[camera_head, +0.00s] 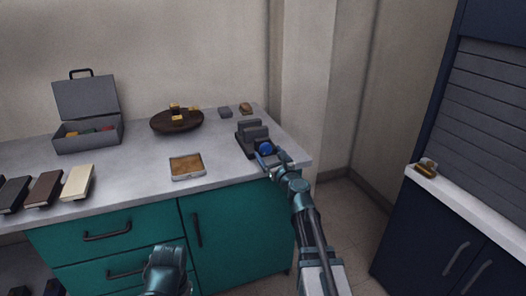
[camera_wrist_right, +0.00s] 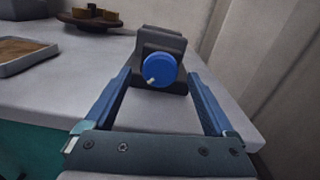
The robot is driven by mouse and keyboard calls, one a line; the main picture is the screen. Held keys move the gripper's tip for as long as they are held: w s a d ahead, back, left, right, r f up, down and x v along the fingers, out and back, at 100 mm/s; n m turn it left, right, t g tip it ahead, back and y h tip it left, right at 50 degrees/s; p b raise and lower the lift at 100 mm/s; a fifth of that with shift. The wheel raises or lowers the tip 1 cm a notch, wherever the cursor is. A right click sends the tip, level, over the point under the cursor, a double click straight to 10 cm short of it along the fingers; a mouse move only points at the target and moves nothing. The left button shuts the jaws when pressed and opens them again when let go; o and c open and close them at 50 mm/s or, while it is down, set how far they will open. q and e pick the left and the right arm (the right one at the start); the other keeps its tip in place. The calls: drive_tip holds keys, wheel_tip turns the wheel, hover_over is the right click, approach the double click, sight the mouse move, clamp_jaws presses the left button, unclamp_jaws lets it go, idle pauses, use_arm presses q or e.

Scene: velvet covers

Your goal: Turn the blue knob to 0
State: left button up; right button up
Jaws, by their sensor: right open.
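The blue knob (camera_head: 265,148) is on the front of a dark grey device (camera_head: 251,131) near the counter's right end. In the right wrist view the round knob (camera_wrist_right: 159,69) faces me, with a white pointer (camera_wrist_right: 150,81) toward its lower left. No scale numbers are readable. My right gripper (camera_head: 270,161) is open in front of the device, its fingers pointing at the knob. In the right wrist view the fingers (camera_wrist_right: 160,78) lie to either side of the knob, with gaps showing. Part of my left arm shows at the bottom; its jaws cannot be made out.
A shallow tray (camera_head: 187,176) lies left of the device on the grey counter. A round brown dish (camera_head: 177,122) with yellowish pieces is behind it. An open toolbox (camera_head: 87,135) and several books (camera_head: 78,183) are farther left. A wall stands close right of the counter.

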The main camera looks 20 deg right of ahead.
drive_tip(key=shift+w, duration=0.9)
drive_tip(key=c, duration=1.4)
drive_tip(key=shift+o, duration=0.2)
drive_tip(key=shift+n, duration=0.3)
